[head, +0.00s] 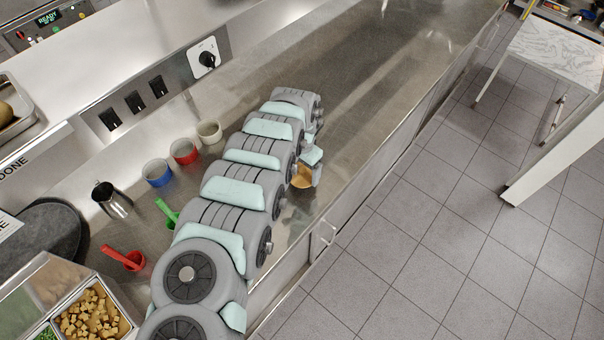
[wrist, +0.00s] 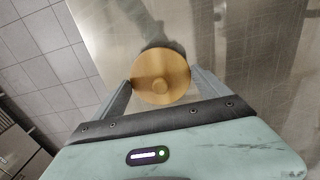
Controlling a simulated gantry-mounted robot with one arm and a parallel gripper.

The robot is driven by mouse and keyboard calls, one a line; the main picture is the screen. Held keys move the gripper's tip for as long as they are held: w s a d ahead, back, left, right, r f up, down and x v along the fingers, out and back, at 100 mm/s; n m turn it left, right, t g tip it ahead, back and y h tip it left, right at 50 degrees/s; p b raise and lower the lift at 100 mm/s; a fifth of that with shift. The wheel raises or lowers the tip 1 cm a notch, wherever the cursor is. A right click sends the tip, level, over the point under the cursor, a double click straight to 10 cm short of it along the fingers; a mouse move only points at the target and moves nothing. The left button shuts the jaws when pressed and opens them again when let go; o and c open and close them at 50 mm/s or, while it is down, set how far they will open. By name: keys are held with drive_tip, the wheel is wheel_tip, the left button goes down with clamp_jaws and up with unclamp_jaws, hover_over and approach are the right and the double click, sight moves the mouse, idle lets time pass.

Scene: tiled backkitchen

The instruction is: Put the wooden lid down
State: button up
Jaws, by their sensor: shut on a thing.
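The wooden lid (wrist: 160,77) is a round tan disc with a small knob in its middle. In the wrist view it sits between the two fingers of my gripper (wrist: 160,82), which are shut on it. In the head view the lid (head: 301,178) shows partly below my gripper (head: 306,172), over the front part of the steel counter (head: 375,85). Part of the lid is hidden by my arm there. I cannot tell whether the lid touches the counter.
Blue (head: 157,172), red (head: 184,151) and white (head: 209,133) cups stand along the back left. A steel pitcher (head: 112,200), a red scoop (head: 123,259) and a green scoop (head: 168,213) are nearer. The counter to the right is clear; its front edge is close to the lid.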

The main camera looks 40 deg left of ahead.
sight(302, 174)
drive_tip(key=shift+f, duration=1.45)
drive_tip(key=shift+f, duration=0.1)
drive_tip(key=shift+f, duration=0.15)
drive_tip(key=o, duration=1.2)
drive_tip(key=shift+c, duration=0.2)
drive_tip(key=shift+r+b, duration=0.35)
drive_tip(key=shift+r, duration=5.9)
